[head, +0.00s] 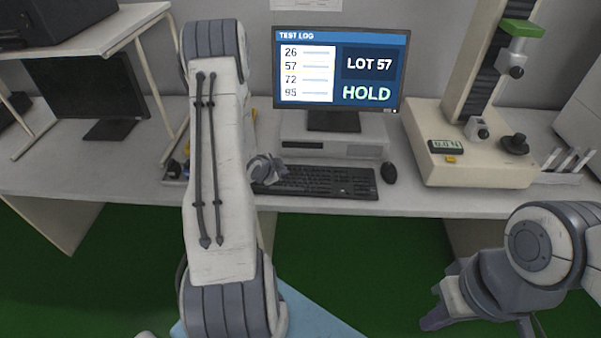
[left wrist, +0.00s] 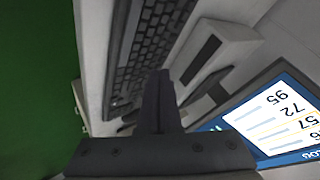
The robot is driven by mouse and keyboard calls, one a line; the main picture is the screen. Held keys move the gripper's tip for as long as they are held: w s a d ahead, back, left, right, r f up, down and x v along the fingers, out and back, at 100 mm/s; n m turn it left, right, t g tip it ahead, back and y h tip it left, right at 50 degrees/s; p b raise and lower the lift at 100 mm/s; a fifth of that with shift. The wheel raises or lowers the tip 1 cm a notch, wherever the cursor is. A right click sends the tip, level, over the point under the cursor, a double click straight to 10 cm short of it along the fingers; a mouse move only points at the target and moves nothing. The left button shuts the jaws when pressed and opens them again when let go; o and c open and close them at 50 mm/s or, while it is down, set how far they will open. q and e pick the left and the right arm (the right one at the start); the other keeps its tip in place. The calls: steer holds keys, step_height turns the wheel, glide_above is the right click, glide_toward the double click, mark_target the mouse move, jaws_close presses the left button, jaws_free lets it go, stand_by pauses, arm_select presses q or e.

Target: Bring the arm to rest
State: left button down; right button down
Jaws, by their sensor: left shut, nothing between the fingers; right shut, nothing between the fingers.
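My left arm (head: 215,180) rises through the left middle of the head view, bent, and hides part of the bench behind it. My left gripper (head: 280,170) shows beside it, at the left end of the black keyboard (head: 325,181). In the left wrist view the left gripper (left wrist: 160,85) is shut and empty, in front of the keyboard (left wrist: 148,45). I cannot tell whether it touches the keyboard. My right gripper (head: 432,320) is at the lower right, in front of the bench and apart from it, shut with nothing held.
A monitor (head: 338,75) reading "LOT 57 HOLD" stands on a grey computer case (head: 330,148). A mouse (head: 389,172) lies right of the keyboard. A test stand (head: 470,150) is on the right. A dark monitor (head: 85,90) is at the left. Green floor (head: 370,255) is clear in front.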

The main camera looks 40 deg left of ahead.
arm_select(q)
steer(key=s+d+r+g, duration=0.1)
steer(key=d+r, duration=0.3)
steer(key=d, duration=0.4)
steer(key=s+d+r+g+h, duration=0.15)
steer(key=d+r, duration=0.25)
steer(key=d, duration=0.5)
steer(key=d+r+g+y, duration=0.1)
steer(key=d+r+g, duration=0.1)
steer(key=d+r, duration=0.45)
steer(key=s+d+r+g, duration=0.1)
steer(key=s+d, duration=0.4)
steer(key=s, duration=0.3)
steer(key=s+d+r+g+h, duration=0.1)
steer(key=s+d, duration=0.3)
steer(key=s, duration=0.4)
steer(key=s+d+r+g, duration=0.2)
steer(key=s+d, duration=0.3)
steer(key=s, duration=0.3)
steer(key=shift+d+r+g+h, duration=0.35)
steer(key=shift+r, duration=0.4)
